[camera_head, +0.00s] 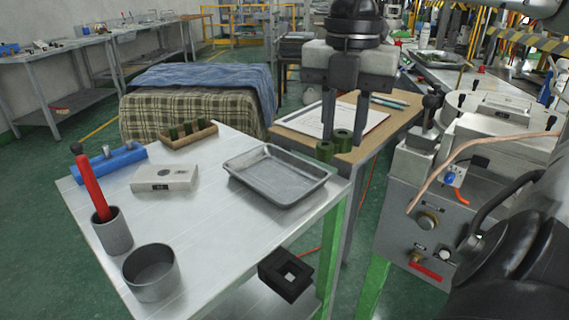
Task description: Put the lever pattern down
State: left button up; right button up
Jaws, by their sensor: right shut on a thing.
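My right gripper (355,130) hangs down from the top of the view, over the near edge of the wooden-topped desk. Its two dark fingers point down. A dark green piece with two round ends (343,141), which looks like the lever pattern, is at the fingertips, and the right gripper is shut on it. The pattern is by the desk edge, just beyond the far right corner of the metal table; I cannot tell whether it touches any surface. A shallow metal tray (280,178) lies on the metal table, left of and nearer than the pattern. My left gripper is not in view.
The metal table (215,235) has free room at its front. It bears a wooden holder with green pieces (188,134), a grey-white box (163,179), a blue tool (108,165), a cup (112,235) and a bowl (151,273). The wax machine (430,215) stands at right.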

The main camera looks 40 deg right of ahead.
jog(key=w+f, duration=0.2)
jog(key=w, duration=0.3)
send_over(290, 183)
notch_tip(290, 183, down, 6)
jog(key=shift+s+f+p, duration=0.1)
jog(key=shift+p, duration=0.2)
jog(key=shift+f, duration=0.35)
notch_tip(290, 183, down, 3)
jog(key=shift+r, duration=0.2)
jog(key=shift+f, duration=0.1)
jog(key=o, duration=0.5)
jog(key=shift+f+b, duration=0.1)
jog(key=shift+b, duration=0.25)
jog(key=o, duration=0.4)
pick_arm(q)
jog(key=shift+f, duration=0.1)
pick_arm(e)
jog(key=shift+o, duration=0.2)
